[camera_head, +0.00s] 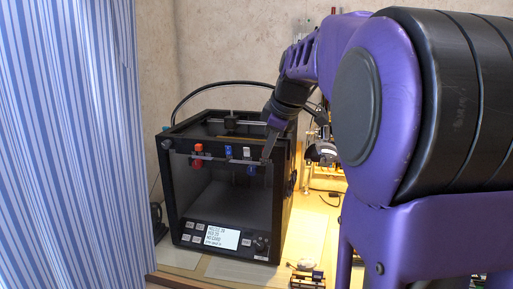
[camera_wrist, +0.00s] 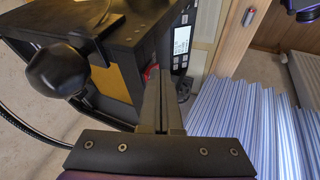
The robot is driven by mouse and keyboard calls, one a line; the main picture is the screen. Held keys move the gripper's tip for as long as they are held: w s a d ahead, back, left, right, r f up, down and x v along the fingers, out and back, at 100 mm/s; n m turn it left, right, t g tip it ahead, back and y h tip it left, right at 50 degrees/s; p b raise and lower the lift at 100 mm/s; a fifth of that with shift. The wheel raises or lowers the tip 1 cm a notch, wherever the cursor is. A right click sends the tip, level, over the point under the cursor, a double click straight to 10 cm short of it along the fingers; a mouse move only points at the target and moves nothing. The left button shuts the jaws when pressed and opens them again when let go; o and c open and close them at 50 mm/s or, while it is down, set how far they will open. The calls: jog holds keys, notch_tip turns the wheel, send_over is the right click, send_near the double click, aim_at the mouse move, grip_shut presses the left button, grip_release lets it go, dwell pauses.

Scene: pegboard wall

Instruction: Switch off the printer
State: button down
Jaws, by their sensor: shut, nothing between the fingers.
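The printer (camera_head: 182,200) is a black box with an open front, standing on the table. Its lit display (camera_head: 210,236) and buttons are at the bottom front. A red part (camera_head: 197,160) and small blue and white parts sit along its upper front bar. My gripper (camera_head: 267,157) is shut and empty, pointing down at the bar's right end; I cannot tell if it touches. In the wrist view the shut fingers (camera_wrist: 161,72) point toward the printer (camera_wrist: 118,48), whose display (camera_wrist: 182,40) shows beyond. A red part (camera_wrist: 150,72) is partly hidden behind the fingertips. I cannot identify a power switch for sure.
A blue-striped curtain (camera_head: 70,140) hangs left of the printer. A black cable arches behind it. A black round knob (camera_wrist: 57,70) sticks out near my gripper in the wrist view. Small devices (camera_head: 323,152) stand on the lit table to the right, partly behind my arm.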

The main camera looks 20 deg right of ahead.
jog(key=shift+w+f+b, duration=0.1)
jog(key=shift+f+b, duration=0.3)
jog(key=shift+f, duration=0.15)
jog(key=shift+r, duration=0.1)
jog(key=shift+r+p, duration=0.65)
jog(key=shift+r, duration=0.1)
